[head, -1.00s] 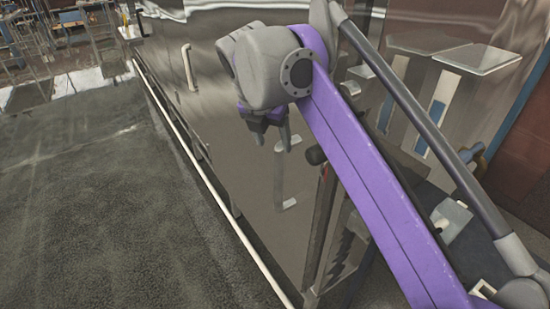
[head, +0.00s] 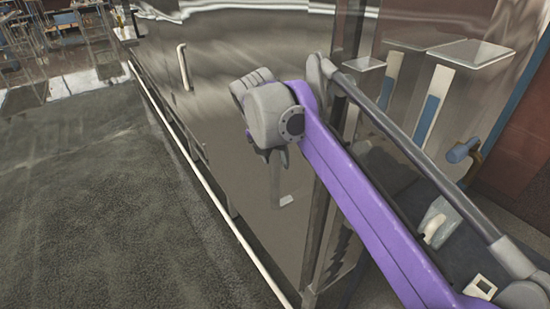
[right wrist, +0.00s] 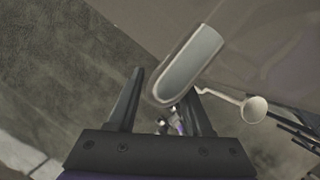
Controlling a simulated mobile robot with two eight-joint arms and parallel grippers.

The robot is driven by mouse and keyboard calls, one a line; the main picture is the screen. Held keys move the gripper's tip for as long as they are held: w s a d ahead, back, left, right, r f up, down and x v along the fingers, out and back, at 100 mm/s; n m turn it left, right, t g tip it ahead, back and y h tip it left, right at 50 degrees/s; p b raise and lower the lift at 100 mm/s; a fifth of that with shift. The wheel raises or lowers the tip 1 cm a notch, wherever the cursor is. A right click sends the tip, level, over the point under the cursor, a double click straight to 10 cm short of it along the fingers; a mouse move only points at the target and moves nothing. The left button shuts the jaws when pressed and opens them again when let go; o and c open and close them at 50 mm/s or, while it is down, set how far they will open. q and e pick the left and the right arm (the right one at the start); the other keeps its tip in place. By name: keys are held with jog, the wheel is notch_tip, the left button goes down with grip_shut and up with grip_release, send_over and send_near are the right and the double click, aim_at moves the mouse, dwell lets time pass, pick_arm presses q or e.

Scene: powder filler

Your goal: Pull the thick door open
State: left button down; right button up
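The thick door is the large shiny metal panel (head: 235,160) in the middle of the head view. A pale bar handle (head: 286,201) stands on its lower part, its upper part hidden behind my right gripper. My right gripper (head: 274,158) points down over this handle, with its fingers apart. In the right wrist view its two fingers (right wrist: 165,105) are spread. A pale bent rod with a round end (right wrist: 254,109) lies beside the right-hand finger. A grey round-ended piece (right wrist: 190,65) reaches between the fingertips; contact cannot be told. My left gripper is out of view.
A second pale handle (head: 185,66) is farther back on the metal front. A long white rail (head: 205,183) runs along its left edge. Dark floor (head: 90,200) to the left is open. Chairs (head: 75,25) stand far back left. A blue-ended knob (head: 462,151) is at right.

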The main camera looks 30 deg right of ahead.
grip_shut()
dwell(1.1)
